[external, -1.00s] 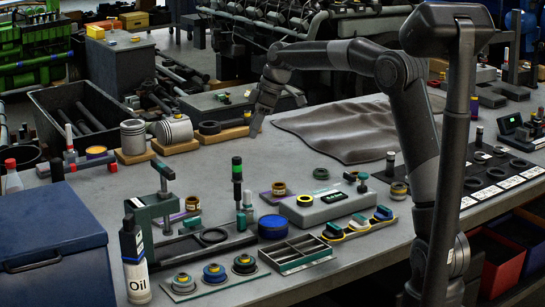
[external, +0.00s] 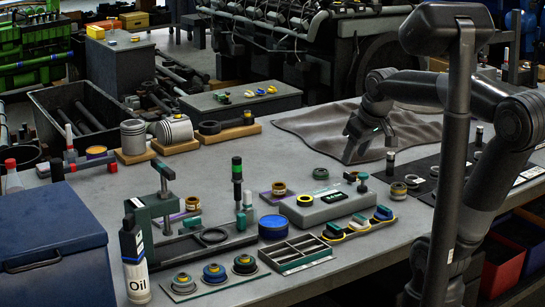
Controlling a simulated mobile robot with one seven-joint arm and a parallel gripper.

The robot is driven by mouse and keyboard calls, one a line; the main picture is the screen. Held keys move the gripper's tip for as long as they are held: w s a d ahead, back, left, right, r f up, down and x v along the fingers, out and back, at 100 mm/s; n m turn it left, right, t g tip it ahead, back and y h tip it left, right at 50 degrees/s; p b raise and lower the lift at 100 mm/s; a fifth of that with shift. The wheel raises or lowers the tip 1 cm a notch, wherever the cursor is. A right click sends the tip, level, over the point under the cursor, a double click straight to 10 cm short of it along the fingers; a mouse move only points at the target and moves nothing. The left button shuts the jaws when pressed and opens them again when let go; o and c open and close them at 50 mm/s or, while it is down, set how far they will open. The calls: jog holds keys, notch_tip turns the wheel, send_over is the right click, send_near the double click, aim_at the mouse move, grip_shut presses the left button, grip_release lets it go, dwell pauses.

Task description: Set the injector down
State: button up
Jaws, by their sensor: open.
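A slim upright part with a dark body and green bands (external: 237,170), which may be the injector, stands at the green and black bench fixture (external: 165,215). I cannot tell for sure that it is the injector. My gripper (external: 362,157) is open and points down over the front edge of the grey cloth, well to the right of that part. I see nothing held between its fingers. A small dark upright cylinder (external: 390,163) stands just right of my gripper, apart from it as far as I can tell.
The grey cloth (external: 310,128) lies rumpled behind my gripper. A grey device with a display (external: 322,208) and a divided tray (external: 296,254) stand in front. A blue toolbox (external: 50,240) and an oil bottle (external: 134,265) are at the left.

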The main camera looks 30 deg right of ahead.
jog(key=s+d+f+m, duration=0.1)
jog(key=s+f+m, duration=0.1)
jog(key=s, duration=0.4)
jog(key=shift+s+d+f+t, duration=0.15)
jog(key=shift+d+f+t, duration=0.15)
jog(key=shift+f, duration=0.55)
dwell(0.4)
